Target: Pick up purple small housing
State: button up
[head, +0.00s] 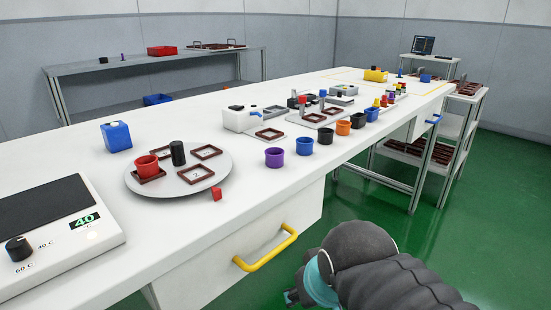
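The purple small housing (275,157) is a short round cup with an open top. It stands upright on the white table, near the front edge, at the near end of a row of similar cups. A blue cup (305,142) is just to its right and behind, apart from it. Part of my arm shows at the bottom right, in front of the table and below its top, well away from the purple housing.
A round turntable (222,176) with frames, a red cup (147,165) and a black cylinder (178,153) is left of the housing. A small red piece (216,194) lies nearby. A yellow drawer handle (266,250) sticks out in front. Bare tabletop lies in front of the housing.

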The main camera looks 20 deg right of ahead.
aim_at(274, 156)
jog(key=z, duration=0.7)
jog(key=k, duration=0.7)
jog(key=u, duration=0.5)
